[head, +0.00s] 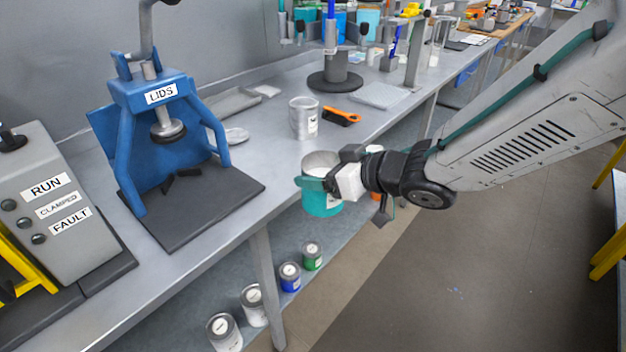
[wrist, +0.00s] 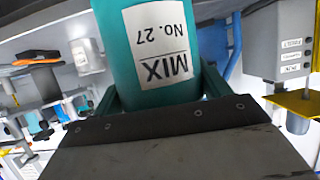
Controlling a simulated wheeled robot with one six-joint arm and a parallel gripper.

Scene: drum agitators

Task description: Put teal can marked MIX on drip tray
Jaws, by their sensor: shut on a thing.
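The teal can (head: 321,204) has a pale upper rim and is held in my gripper (head: 322,183) at the bench's front edge, roughly upright. In the wrist view the can (wrist: 118,45) fills the upper middle, and its white label reads MIX No. 27, upside down in that picture. The jaws (wrist: 160,85) are shut around its sides. A flat pale grey tray (head: 380,95) lies on the bench behind, right of the brush; it may be the drip tray, but I cannot tell for sure. My gripper is apart from it, nearer the camera.
A blue LIDS press (head: 162,120) is at left, beside a RUN/FAULT box (head: 45,205). Another shallow tray (head: 243,97) lies farther back. Several cans sit on the lower shelf.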

